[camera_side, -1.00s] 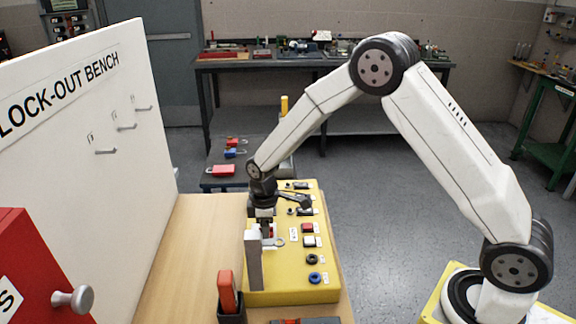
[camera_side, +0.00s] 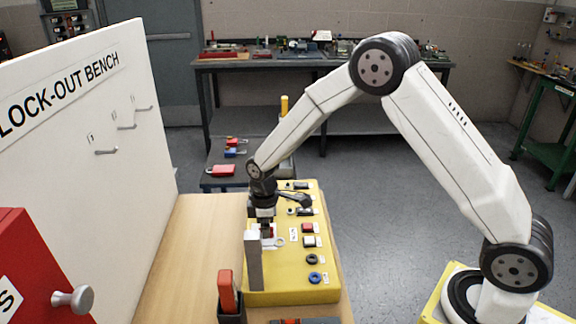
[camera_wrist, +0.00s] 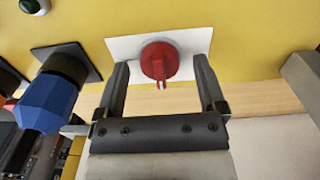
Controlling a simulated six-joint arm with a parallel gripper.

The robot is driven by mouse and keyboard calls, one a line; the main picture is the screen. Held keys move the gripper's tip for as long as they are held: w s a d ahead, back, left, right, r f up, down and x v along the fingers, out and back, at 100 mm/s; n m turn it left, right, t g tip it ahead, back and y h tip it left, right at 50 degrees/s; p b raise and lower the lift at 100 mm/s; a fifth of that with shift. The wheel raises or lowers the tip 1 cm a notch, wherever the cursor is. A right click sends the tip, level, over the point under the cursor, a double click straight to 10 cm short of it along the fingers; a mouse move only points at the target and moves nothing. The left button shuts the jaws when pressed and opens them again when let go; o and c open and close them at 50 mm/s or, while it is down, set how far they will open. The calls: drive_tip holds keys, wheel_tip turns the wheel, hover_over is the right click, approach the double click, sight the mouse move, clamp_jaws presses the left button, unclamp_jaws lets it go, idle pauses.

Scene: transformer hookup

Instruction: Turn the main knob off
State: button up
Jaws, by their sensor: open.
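The main knob (camera_wrist: 160,61) is red and round with a pointer, mounted on a white plate (camera_wrist: 120,48) on the yellow panel. In the wrist view its pointer is directed toward the bottom of the picture, toward my gripper. My gripper (camera_wrist: 163,78) is open, with one finger on each side of the knob, and a gap shows between knob and fingers. In the side view my gripper (camera_side: 267,232) is low over the left part of the yellow panel (camera_side: 290,290), and the knob is mostly hidden there by the gripper and a grey post.
A grey upright post (camera_side: 254,260) stands close to my gripper's left. A blue plug-like part (camera_wrist: 47,104) is beside it in the wrist view. Buttons (camera_side: 308,242) dot the panel. A red-handled item (camera_side: 227,290) stands in front. A white board (camera_side: 90,150) rises at left.

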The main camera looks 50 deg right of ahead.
drive_tip(key=shift+r, duration=3.9)
drive_tip(key=s+d+m+t, duration=0.1)
drive_tip(key=s+m, duration=0.3)
drive_tip(key=s, duration=0.5)
drive_tip(key=s+d+r+m+t, duration=0.1)
drive_tip(key=s+m, duration=0.4)
drive_tip(key=s, duration=0.5)
drive_tip(key=shift+d+t, duration=0.3)
drive_tip(key=shift+d, duration=0.45)
drive_tip(key=shift+r, duration=0.1)
